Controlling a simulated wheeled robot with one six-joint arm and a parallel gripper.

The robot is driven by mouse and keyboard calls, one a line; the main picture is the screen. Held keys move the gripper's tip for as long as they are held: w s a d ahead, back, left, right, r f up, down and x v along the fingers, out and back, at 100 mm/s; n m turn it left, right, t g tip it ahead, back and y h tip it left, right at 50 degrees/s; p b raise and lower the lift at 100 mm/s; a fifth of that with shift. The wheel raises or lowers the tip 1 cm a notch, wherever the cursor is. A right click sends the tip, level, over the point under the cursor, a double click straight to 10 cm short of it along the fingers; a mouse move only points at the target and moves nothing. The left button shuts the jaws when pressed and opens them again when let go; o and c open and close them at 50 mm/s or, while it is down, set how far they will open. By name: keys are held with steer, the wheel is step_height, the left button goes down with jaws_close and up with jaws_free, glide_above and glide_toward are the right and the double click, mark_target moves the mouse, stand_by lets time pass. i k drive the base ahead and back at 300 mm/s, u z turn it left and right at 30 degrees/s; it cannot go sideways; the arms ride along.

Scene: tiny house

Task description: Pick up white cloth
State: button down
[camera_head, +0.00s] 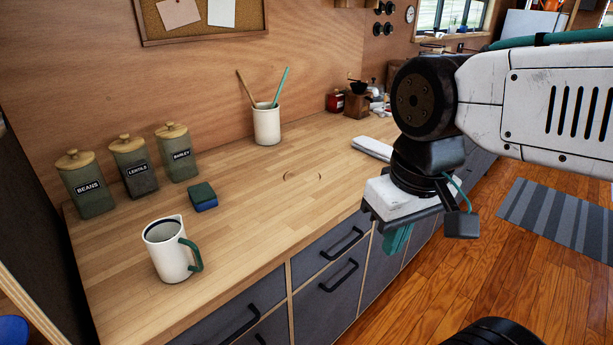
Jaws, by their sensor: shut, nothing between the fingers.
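A folded white cloth (372,148) lies flat on the wooden counter, towards its right side. The right end of the cloth is close to or partly behind my arm in the picture. My gripper (396,241) hangs from the arm in front of the counter's front edge, nearer the camera than the cloth and apart from it. Its teal fingers point down and are shut, with nothing between them.
On the counter (255,205) stand a white pitcher (168,252), a blue-green sponge (202,197), several labelled canisters (132,165) and a utensil crock (267,125). A red jar (335,102) and grinder (357,102) stand behind the cloth. The counter's middle is mostly clear.

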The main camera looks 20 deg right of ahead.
mark_target(372, 147)
steer(key=z, duration=0.5)
steer(key=k, duration=0.55)
steer(key=z, duration=1.25)
steer(key=i, duration=1.35)
steer(key=u, duration=0.55)
steer(key=i, duration=0.95)
steer(key=u, duration=0.75)
